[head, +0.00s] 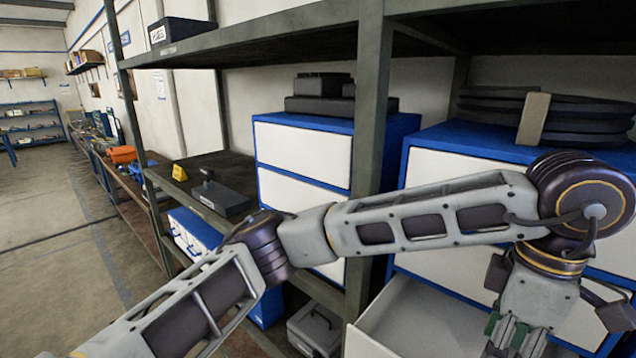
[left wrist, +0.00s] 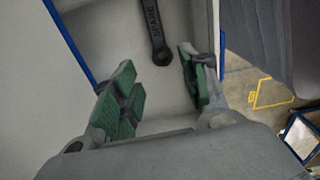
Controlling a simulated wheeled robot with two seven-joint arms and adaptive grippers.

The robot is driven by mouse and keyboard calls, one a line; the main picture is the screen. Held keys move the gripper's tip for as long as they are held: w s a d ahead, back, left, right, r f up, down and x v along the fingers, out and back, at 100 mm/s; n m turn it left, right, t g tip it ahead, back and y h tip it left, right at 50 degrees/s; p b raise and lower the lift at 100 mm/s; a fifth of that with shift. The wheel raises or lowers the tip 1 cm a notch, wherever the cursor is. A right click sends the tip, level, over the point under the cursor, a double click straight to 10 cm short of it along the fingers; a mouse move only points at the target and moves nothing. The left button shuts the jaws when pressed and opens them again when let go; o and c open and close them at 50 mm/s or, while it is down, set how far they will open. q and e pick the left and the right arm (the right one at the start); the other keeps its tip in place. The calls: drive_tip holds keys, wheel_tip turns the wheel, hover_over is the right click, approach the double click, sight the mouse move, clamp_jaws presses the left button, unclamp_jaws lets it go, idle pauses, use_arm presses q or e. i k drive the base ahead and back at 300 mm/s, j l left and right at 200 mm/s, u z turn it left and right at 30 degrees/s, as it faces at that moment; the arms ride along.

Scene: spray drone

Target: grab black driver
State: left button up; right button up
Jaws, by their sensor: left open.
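A black tool (left wrist: 156,28) marked with lettering that looks like "SPARE" lies on the pale floor of an open drawer in the left wrist view. Its rounded end with a hole points toward my gripper, and its other end runs out of the picture at the top. My left gripper (left wrist: 157,64) is open with green finger pads, and the rounded end shows between and beyond its fingertips, with nothing held. In the head view my left gripper (head: 514,343) points down at the bottom right, over the open white drawer (head: 412,318). The tool is hidden there. My right gripper is not in view.
The drawer belongs to a blue and white cabinet (head: 480,143) under a dark metal shelf. A shelf post (head: 370,130) stands left of it. A second blue and white cabinet (head: 303,150) and a grey case (head: 316,328) are farther left. Floor at far left is clear.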

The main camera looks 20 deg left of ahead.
sight(204, 169)
drive_tip(key=u, duration=1.5)
